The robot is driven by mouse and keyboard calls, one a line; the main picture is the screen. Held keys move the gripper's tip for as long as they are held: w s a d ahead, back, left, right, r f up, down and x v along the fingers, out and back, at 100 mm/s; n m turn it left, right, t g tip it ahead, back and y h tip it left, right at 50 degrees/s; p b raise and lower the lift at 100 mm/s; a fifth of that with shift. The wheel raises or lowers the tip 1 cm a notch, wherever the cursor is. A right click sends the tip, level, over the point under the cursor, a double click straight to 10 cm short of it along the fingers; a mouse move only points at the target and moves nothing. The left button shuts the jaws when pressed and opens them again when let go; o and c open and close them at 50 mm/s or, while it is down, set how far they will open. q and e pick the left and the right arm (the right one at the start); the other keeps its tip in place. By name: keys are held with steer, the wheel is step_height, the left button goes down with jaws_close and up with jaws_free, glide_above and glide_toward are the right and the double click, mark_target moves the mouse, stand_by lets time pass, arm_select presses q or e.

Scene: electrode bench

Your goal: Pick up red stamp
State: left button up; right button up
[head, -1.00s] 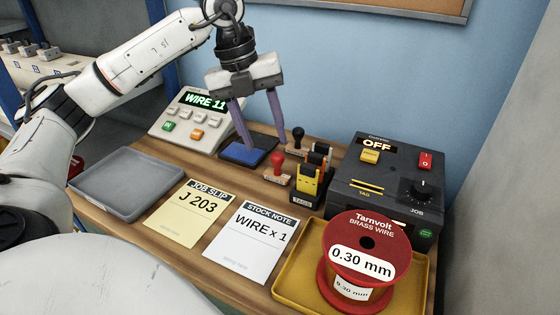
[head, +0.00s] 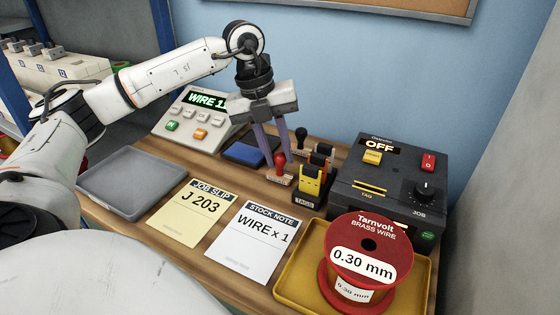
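The red stamp (head: 281,161) stands upright on the bench, with a round red knob and a small tan base. My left gripper (head: 280,162) points down over it. Its two purple fingers are close together, one on each side of the red knob, and look shut on it. The stamp's base still seems to rest on the bench. My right gripper is not in view.
A black-handled stamp (head: 300,138) stands just behind. A blue ink pad (head: 242,152) lies to the left, and a yellow-and-black tag holder (head: 309,182) stands close on the right. A dark machine (head: 388,185) and a wire spool (head: 368,250) are farther right.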

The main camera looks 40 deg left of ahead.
mark_target(278, 154)
arm_select(q)
jaws_close()
step_height(278, 154, up, 10)
steer(key=shift+p, duration=0.3)
